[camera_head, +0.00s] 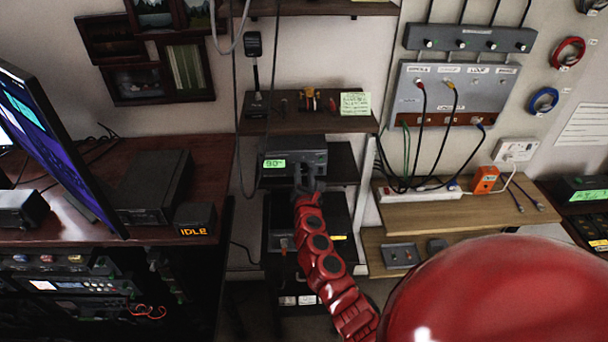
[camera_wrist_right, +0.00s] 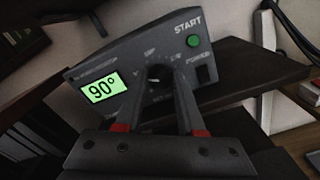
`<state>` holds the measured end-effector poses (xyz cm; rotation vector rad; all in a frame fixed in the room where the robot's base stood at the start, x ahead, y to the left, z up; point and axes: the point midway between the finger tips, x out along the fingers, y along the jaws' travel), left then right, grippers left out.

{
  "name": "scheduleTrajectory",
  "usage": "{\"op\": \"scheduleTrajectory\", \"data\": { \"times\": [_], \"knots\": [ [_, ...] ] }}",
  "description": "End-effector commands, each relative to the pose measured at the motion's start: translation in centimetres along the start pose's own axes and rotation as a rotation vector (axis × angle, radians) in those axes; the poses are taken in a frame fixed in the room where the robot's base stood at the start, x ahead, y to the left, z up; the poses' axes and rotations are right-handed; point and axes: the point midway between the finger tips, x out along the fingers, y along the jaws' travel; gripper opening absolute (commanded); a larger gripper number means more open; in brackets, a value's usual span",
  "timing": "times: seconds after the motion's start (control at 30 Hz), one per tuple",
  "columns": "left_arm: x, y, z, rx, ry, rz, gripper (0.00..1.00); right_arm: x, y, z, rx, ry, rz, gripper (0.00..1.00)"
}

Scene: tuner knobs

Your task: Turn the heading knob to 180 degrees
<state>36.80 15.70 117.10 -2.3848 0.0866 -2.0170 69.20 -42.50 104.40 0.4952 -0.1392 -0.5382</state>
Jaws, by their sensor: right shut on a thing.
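The dark rotator box (camera_head: 293,155) stands on a shelf in the middle of the head view. Its green display (camera_wrist_right: 102,88) reads 90° in the right wrist view. The heading knob (camera_wrist_right: 157,74) is a dark round knob on its front panel, partly hidden by my fingers. My right gripper (camera_wrist_right: 158,88) reaches the panel with one finger on each side of the knob and is shut on it. In the head view the right gripper (camera_head: 306,178) is at the front of the box. My left gripper is not in view.
A green START button (camera_wrist_right: 193,41) and a dark POWER switch (camera_wrist_right: 203,72) sit right of the knob. A shelf (camera_head: 310,124) with small tools and a note is above the box. A monitor (camera_head: 50,135) and desk stand left. A wooden shelf (camera_head: 440,212) stands right.

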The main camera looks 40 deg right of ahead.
Motion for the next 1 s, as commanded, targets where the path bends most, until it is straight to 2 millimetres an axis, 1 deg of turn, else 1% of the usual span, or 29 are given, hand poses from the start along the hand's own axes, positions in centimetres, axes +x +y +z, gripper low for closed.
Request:
{"op": "scheduleTrajectory", "data": {
  "times": [0.03, 0.17, 0.7, 1.0],
  "knots": [
    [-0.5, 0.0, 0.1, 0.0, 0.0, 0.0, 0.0, 0.0, -0.1, -0.2, 0.029, -0.001, 0.001, 0.0],
    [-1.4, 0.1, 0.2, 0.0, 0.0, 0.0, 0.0, 0.0, -0.2, -0.2, 0.134, -0.003, 0.0, 0.0],
    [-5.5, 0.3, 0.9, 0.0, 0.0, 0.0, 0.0, 0.0, -0.4, -0.3, 0.647, -0.003, 0.001, 0.0],
    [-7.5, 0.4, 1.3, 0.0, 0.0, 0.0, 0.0, 0.0, -0.4, -0.4, 0.885, -0.001, 0.001, 0.0]
  ]
}}
